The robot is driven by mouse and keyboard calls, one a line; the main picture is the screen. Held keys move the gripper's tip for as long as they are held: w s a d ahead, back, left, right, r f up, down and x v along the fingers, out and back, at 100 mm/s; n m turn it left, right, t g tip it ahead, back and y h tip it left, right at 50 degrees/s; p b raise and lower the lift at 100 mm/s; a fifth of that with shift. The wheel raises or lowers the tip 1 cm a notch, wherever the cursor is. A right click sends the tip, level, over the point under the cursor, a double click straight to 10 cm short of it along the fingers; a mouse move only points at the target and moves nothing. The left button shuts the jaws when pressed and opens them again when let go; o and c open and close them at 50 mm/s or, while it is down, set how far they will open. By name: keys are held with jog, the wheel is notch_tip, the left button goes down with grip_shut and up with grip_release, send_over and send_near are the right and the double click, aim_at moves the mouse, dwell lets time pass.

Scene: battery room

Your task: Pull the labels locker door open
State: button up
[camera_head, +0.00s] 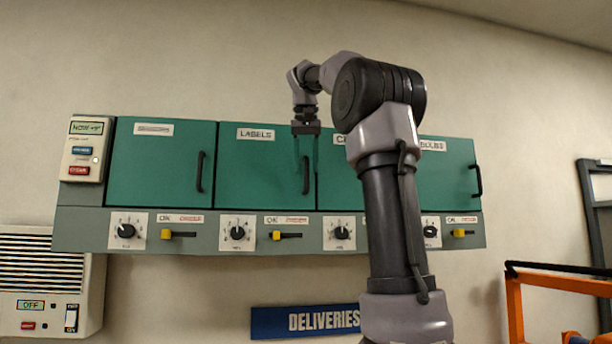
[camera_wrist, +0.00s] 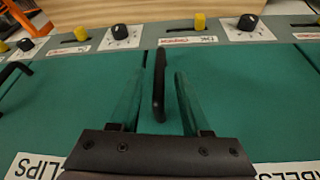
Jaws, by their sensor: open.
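The labels locker door (camera_head: 258,165) is a green panel with a white LABELS sign at its top, and it is shut flush with its neighbours. Its black vertical bar handle (camera_head: 306,175) is near the door's right edge. My gripper (camera_head: 306,155) is in front of the upper part of this handle, with its fingers pointing at it. In the wrist view, the handle (camera_wrist: 159,85) stands between the two clear greenish fingers of my gripper (camera_wrist: 155,98). The fingers are apart, with a gap visible on each side of the handle. The LABELS sign (camera_wrist: 290,170) is partly cut off there.
Other green locker doors stand on both sides, one with a handle (camera_head: 200,172). Below runs a grey panel with black knobs (camera_head: 238,233) and yellow-tipped sliders (camera_head: 277,235). A blue DELIVERIES sign (camera_head: 305,320) is lower. An orange frame (camera_head: 555,282) stands at right.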

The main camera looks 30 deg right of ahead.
jog(key=shift+x, duration=1.55)
jog(key=shift+c, duration=0.4)
grip_shut()
